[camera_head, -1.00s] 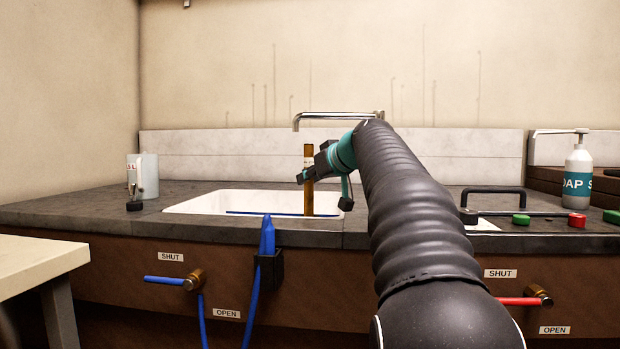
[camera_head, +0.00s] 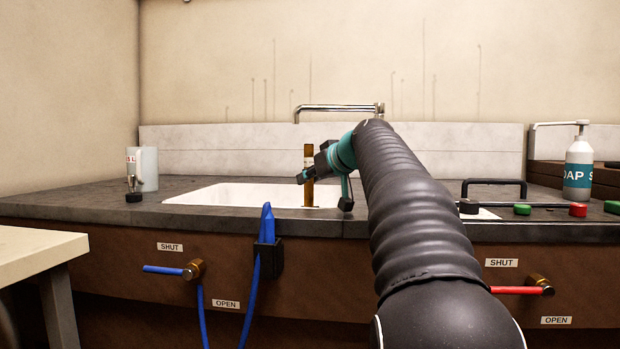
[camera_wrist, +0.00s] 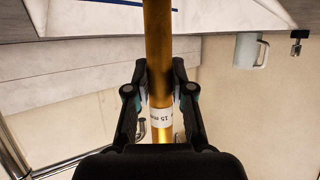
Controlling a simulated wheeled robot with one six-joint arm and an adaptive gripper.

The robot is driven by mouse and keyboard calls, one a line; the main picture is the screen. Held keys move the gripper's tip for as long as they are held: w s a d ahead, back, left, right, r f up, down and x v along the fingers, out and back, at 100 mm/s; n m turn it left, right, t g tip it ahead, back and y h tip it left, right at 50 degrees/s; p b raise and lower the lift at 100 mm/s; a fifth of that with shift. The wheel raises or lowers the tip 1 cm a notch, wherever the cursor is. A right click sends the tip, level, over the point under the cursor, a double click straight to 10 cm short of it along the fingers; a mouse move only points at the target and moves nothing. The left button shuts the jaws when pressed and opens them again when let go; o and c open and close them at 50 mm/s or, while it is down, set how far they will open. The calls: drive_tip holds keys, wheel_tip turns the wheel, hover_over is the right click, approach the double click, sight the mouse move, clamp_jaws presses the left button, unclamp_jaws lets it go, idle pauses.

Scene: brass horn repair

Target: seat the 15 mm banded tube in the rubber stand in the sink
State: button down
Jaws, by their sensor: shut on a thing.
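The 15 mm banded tube (camera_head: 308,196) is brass-coloured and stands upright in my gripper (camera_head: 309,175), over the white sink (camera_head: 220,195). My gripper is shut around it in its upper part. In the wrist view the tube (camera_wrist: 158,40) runs between the fingers of my gripper (camera_wrist: 158,92), and its white band (camera_wrist: 160,119) reads 15 mm. In the head view the tube's lower end drops behind the sink's front edge, so I cannot tell what it touches. The rubber stand is not visible in either view.
A chrome tap (camera_head: 340,108) reaches over the sink from behind. A white jug (camera_head: 148,168) stands left of the sink. A soap bottle (camera_head: 578,170) and a black handle (camera_head: 493,183) are at right.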

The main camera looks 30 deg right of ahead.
sight(312, 151)
drive_tip(key=shift+r, duration=0.15)
drive_tip(key=shift+r+p, duration=2.55)
drive_tip(key=shift+r, duration=0.15)
drive_tip(key=shift+f+b, duration=2.9)
drive_tip(key=shift+f, duration=0.05)
idle(0.7)
drive_tip(key=c, duration=0.9)
unclamp_jaws()
drive_tip(key=shift+v, duration=4)
